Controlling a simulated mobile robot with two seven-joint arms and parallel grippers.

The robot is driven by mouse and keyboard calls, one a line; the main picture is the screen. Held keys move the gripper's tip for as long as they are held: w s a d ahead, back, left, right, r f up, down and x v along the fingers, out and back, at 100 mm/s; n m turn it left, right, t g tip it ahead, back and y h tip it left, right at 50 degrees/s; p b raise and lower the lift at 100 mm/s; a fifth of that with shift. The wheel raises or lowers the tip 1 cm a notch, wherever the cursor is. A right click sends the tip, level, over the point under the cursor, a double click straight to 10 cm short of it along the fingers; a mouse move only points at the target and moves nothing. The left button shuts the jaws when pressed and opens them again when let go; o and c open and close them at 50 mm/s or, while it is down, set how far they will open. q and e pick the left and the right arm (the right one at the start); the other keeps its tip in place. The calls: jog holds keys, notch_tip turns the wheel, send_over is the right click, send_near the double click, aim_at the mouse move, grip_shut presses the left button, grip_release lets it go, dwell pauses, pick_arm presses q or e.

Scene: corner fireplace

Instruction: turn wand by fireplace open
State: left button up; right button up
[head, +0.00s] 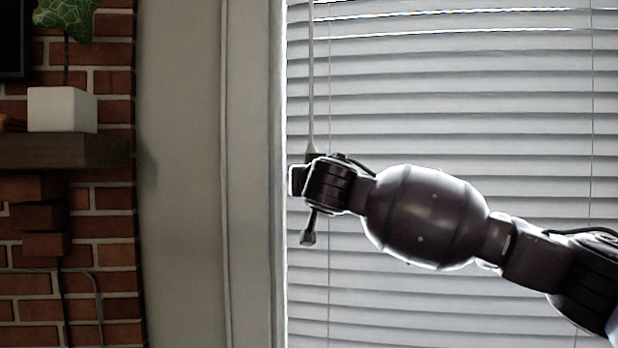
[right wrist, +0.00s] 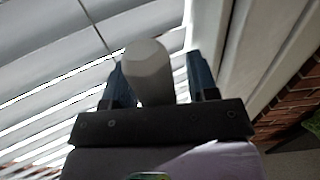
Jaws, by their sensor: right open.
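The wand (head: 311,80) is a thin pale rod hanging upright in front of the blinds (head: 450,130), close to the window's left edge. Its lower part passes behind my right gripper (head: 298,180), which reaches in from the right. In the right wrist view, the wand's pale, faceted end (right wrist: 147,65) sits between the two dark fingers of the right gripper (right wrist: 160,78). The fingers are open, with a visible gap on the right side of the wand; contact on the left side is unclear. A dark flared piece below the gripper is too dark to identify. My left gripper is out of view.
A pale window frame and wall strip (head: 185,200) stand just left of the gripper. Further left are the brick fireplace (head: 112,260) and a dark mantel (head: 70,150) with a white planter (head: 62,110). Thin cords hang along the blinds.

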jog(key=shift+c, duration=0.6)
jog(key=c, duration=0.8)
